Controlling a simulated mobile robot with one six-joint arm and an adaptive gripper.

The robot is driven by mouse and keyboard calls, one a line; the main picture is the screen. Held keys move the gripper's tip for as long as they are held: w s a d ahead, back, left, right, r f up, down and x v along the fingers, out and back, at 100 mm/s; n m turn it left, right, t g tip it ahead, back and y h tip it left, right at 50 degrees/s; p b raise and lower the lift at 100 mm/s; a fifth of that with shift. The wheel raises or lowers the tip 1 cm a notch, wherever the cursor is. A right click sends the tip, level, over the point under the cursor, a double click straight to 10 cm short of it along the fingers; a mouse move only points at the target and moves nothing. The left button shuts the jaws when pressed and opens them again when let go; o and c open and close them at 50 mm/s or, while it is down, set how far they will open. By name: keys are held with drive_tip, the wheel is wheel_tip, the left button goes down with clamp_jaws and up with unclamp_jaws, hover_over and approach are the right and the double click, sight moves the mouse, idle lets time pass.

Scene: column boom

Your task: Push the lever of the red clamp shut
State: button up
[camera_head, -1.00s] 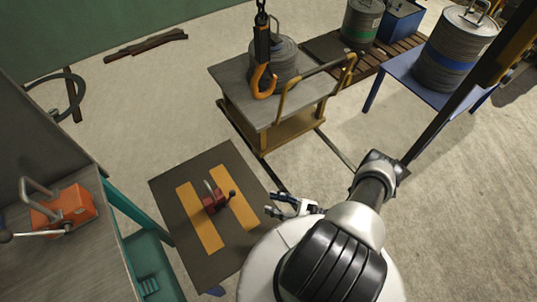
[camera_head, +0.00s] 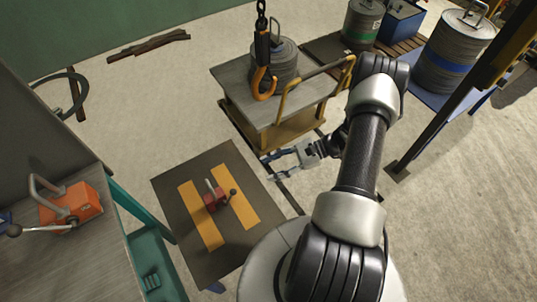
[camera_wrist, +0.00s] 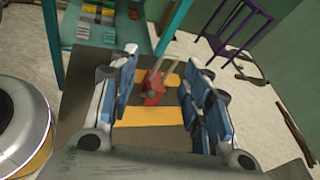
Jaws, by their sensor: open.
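The red clamp (camera_head: 216,198) sits on a dark table (camera_head: 170,196) with two yellow stripes, between the stripes. Its lever, with a dark ball knob (camera_head: 232,192), sticks out to the right and a grey arm stands up beside it. My gripper (camera_head: 271,167) is open and empty, to the upper right of the clamp and apart from it. In the wrist view the clamp (camera_wrist: 152,92) shows between the fingers of my gripper (camera_wrist: 160,92), farther off on the table. How far my gripper is above the table I cannot tell.
An orange clamp (camera_head: 82,206) stands on a grey bench at the left. A cart (camera_head: 237,85) with a yellow handle is behind my gripper, and an orange hook (camera_head: 263,82) hangs over it. Blue-topped stand and drums are at upper right. Floor between is clear.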

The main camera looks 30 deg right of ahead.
wheel_tip(320, 180, up, 8)
drive_tip(key=a+n+g+h, duration=0.1)
drive_tip(key=n+g, duration=0.2)
drive_tip(key=shift+w+a+f+p, duration=0.15)
drive_tip(key=shift+w+a+p, duration=0.05)
drive_tip(key=shift+a+p, duration=0.15)
drive_tip(key=s+a+r+n+g+h, duration=0.1)
drive_tip(key=s+a+r+n+h, duration=0.2)
drive_tip(key=r, duration=0.5)
drive_tip(key=s+a+r+n+h, duration=0.25)
drive_tip(key=a+r+n, duration=0.2)
drive_tip(key=r, duration=0.25)
drive_tip(key=s+a+r+n+g+h, duration=0.15)
drive_tip(key=r+n+h, duration=0.25)
drive_tip(key=r, duration=0.4)
drive_tip(key=s+a+r+n+t+h, duration=0.2)
drive_tip(key=s+r+n+t+h, duration=0.1)
drive_tip(key=s+r+n+t, duration=0.2)
drive_tip(key=shift+s+a+r, duration=0.25)
drive_tip(key=shift+s, duration=1.05)
drive_tip(key=shift+w, duration=0.1)
